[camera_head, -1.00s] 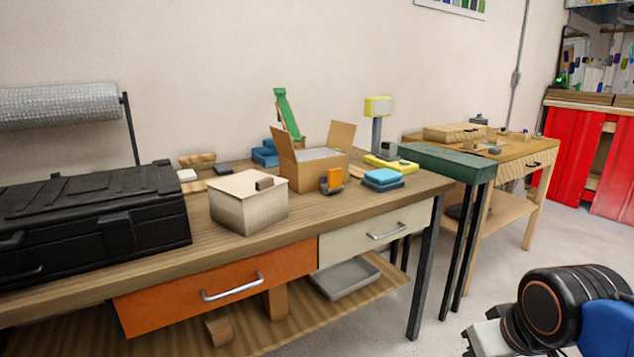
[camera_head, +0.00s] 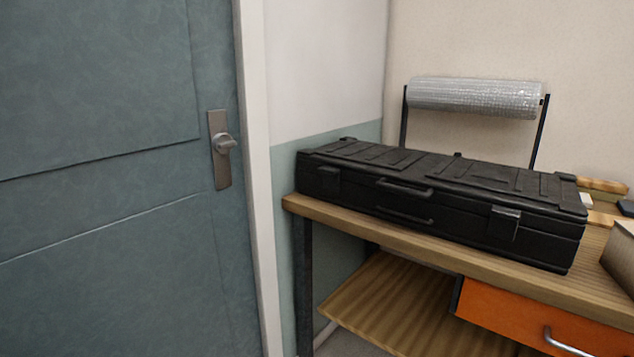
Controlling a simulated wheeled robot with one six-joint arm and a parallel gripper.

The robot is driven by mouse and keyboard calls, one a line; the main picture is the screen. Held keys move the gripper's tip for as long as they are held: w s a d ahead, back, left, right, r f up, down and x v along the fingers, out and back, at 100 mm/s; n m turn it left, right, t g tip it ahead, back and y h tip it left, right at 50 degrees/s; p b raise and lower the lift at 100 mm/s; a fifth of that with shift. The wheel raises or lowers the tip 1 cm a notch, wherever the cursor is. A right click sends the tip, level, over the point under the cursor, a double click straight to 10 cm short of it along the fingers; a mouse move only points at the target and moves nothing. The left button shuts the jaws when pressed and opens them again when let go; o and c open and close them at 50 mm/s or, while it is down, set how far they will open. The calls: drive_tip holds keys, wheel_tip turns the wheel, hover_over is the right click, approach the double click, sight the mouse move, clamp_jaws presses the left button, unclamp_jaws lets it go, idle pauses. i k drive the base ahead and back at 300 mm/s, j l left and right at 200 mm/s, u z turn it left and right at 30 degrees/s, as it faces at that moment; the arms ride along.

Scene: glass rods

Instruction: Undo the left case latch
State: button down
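The black case (camera_head: 455,195) lies closed on the left end of the wooden workbench (camera_head: 300,203). Its left latch (camera_head: 322,180) is on the front face near the left end, and looks flat against the case. The right latch (camera_head: 503,223) is on the front near the right end. Two handles (camera_head: 404,187) sit between the latches. My gripper is not in view.
A blue-grey door (camera_head: 100,190) with a metal handle (camera_head: 222,146) stands at the left. A roll of bubble wrap (camera_head: 475,97) hangs behind the case. An orange drawer (camera_head: 550,318) is under the bench. A pale box (camera_head: 622,255) stands right of the case.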

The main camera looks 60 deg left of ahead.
sight(329, 180)
drive_tip(key=j+u, duration=0.15)
drive_tip(key=u, duration=1.95)
drive_tip(key=j, duration=0.1)
